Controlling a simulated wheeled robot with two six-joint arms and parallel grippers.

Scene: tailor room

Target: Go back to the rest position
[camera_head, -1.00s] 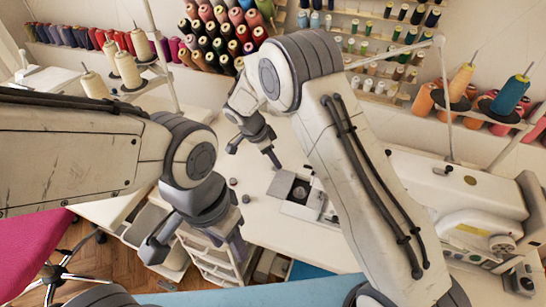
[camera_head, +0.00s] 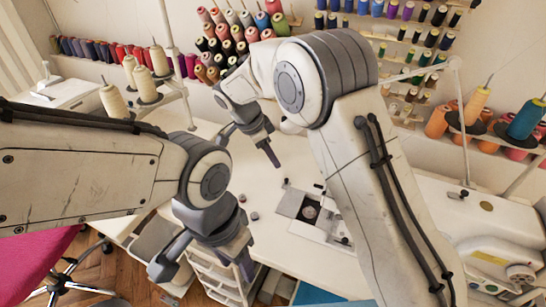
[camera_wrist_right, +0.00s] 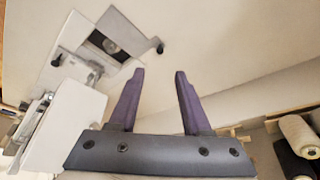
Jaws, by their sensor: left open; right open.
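My left gripper (camera_head: 205,266) is in the lower left of the head view, its fingers apart and pointing down. It is empty, in front of the white table's near edge. My right gripper (camera_head: 248,148) is farther back over the white table (camera_head: 265,190), its fingers spread with nothing between them. In the right wrist view, its two purple fingers (camera_wrist_right: 160,75) are wide apart and empty, with only pale surface behind them. My right arm crosses the middle of the head view and hides part of the table and wall.
A metal sewing machine plate (camera_head: 312,212) is set in the table; it also shows in the wrist view (camera_wrist_right: 110,42). Two small dark round items lie left of it. A white sewing machine (camera_head: 480,235) stands at right. Thread spools (camera_head: 235,40) line the back wall. Drawers (camera_head: 220,282) stand below.

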